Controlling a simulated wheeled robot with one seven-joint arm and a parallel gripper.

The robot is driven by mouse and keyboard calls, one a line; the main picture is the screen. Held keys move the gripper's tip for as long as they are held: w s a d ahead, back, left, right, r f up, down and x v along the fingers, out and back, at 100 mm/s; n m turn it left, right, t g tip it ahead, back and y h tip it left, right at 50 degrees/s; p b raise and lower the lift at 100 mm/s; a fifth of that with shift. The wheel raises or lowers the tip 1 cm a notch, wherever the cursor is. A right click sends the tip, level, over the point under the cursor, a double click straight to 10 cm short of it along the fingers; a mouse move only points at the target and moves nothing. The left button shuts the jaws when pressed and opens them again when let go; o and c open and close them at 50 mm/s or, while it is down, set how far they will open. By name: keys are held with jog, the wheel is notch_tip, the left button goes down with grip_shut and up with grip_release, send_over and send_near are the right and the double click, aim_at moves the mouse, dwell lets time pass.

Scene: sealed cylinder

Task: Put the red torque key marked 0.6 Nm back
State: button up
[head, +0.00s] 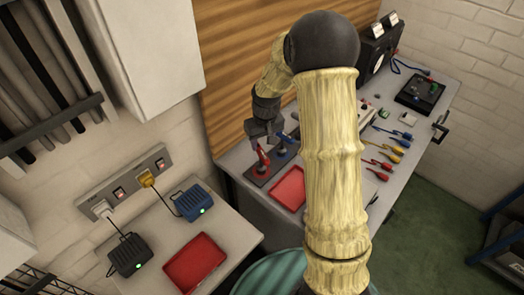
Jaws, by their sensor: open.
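A red key-like tool (262,156) stands upright on a dark stand plate (254,181) at the back left of the workbench. Its 0.6 Nm marking is too small to read. My gripper (262,142) is open, pointing down just above the red tool's top. I cannot tell whether the fingers touch it. A blue-handled tool (286,138) stands at the other end of the same plate, to the right. My arm covers part of the bench to the right of the plate.
An empty-looking red tray (288,188) lies in front of the plate. A second red tray (195,263) and two small boxes are on the left table.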

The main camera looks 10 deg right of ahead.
jog(key=shift+s+r, duration=0.15)
jog(key=shift+r, duration=1.25)
jog(key=shift+s+r, duration=0.1)
jog(key=shift+s, duration=0.1)
jog(key=s+r+m, duration=0.1)
jog(key=s+r, duration=0.1)
jog(key=s, duration=0.7)
jog(key=s+r+m+t, duration=0.1)
jog(key=s+r, duration=0.1)
jog(key=s, duration=0.8)
jog(key=shift+s+r, duration=0.25)
jog(key=shift+s, duration=0.05)
jog(key=shift+a, duration=0.1)
